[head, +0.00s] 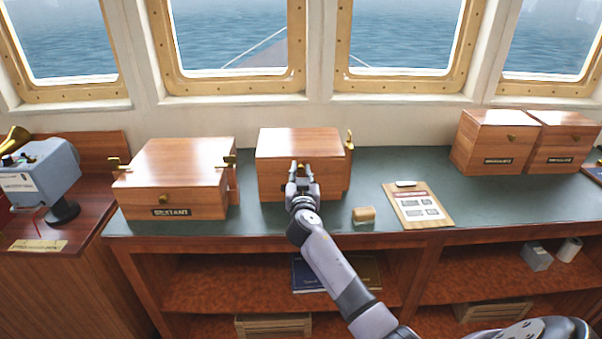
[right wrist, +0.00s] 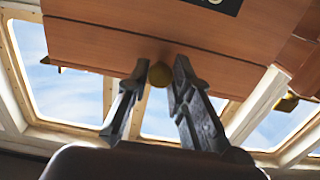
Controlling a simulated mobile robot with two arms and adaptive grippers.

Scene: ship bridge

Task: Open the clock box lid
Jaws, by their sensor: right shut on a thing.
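The wooden box in the middle of the counter (head: 272,150), which I take to be the clock box, has a flat, shut lid and a brass latch on its right side. My right gripper (head: 302,172) is at its front face and covers its label in the head view. In the right wrist view, the box front (right wrist: 110,40) fills the upper part, with a dark label cut off at the top edge. The fingers of my right gripper (right wrist: 160,72) are shut on a round brass knob (right wrist: 161,74). My left gripper is not in view.
A wooden box labelled SEXTANT (head: 173,185) stands to the left. A small wooden block (head: 363,214) and a clipboard (head: 418,204) lie on the green counter (head: 390,165) to the right. Two more boxes (head: 495,145) stand at the far right. Windows line the back wall.

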